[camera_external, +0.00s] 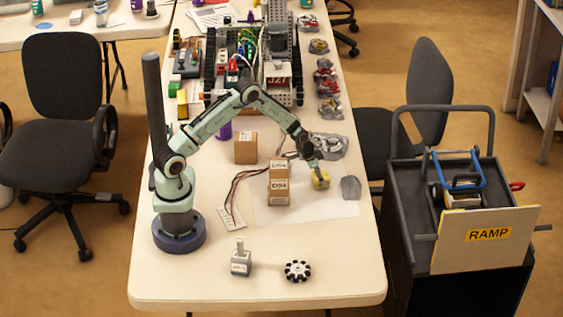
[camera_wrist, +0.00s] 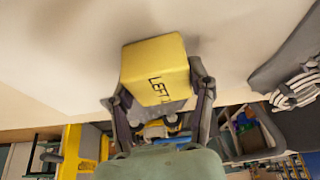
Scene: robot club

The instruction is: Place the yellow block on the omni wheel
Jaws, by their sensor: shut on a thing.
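The yellow block (camera_external: 320,180) is in my gripper (camera_external: 319,171), over the right part of the pale sheet on the table. In the wrist view the yellow block (camera_wrist: 153,62), with dark lettering that reads "LEFT", sits between the two fingers of my gripper (camera_wrist: 160,88), which are shut on its sides. I cannot tell whether the block touches the table. The omni wheel (camera_external: 298,271), black with white rollers, lies flat near the table's front edge, in front of and left of the block. I cannot make it out in the wrist view.
Stacked cardboard boxes (camera_external: 278,184) stand just left of my gripper, with another box (camera_external: 246,148) behind. A grey motor-like part (camera_external: 241,261) stands left of the wheel. The table right of the wheel is clear.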

